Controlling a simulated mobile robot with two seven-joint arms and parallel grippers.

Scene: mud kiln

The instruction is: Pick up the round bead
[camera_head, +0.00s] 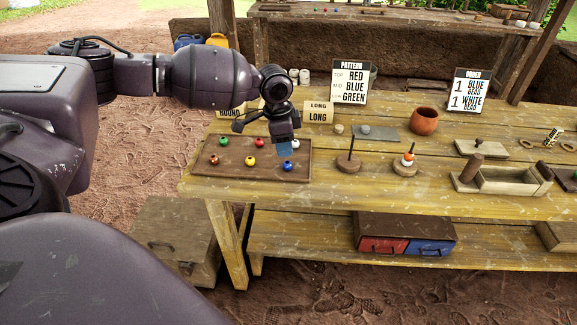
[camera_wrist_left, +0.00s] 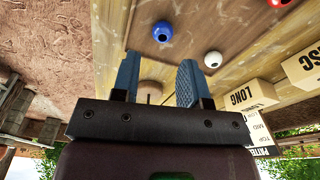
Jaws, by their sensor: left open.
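Round beads lie on a brown wooden tray (camera_head: 235,178) at the left of the table in the head view. They include a blue bead (camera_head: 288,165), a white bead (camera_head: 295,143), a red bead (camera_head: 258,143), a green bead (camera_head: 224,141), a yellow bead (camera_head: 250,161) and a brownish-orange bead (camera_head: 214,160). My left gripper (camera_head: 285,150) hangs above the tray's right part, near the blue and white beads. In the left wrist view its fingers (camera_wrist_left: 160,65) are apart and empty. The blue bead (camera_wrist_left: 162,31) and white bead (camera_wrist_left: 213,59) lie beyond the fingertips. My right gripper is not in view.
Right of the tray stand an upright peg on a round base (camera_head: 348,163) and another base with stacked beads (camera_head: 405,168). Behind are a LONG label block (camera_head: 318,112), a pattern sign (camera_head: 350,82), an order sign (camera_head: 469,90) and a clay pot (camera_head: 424,121).

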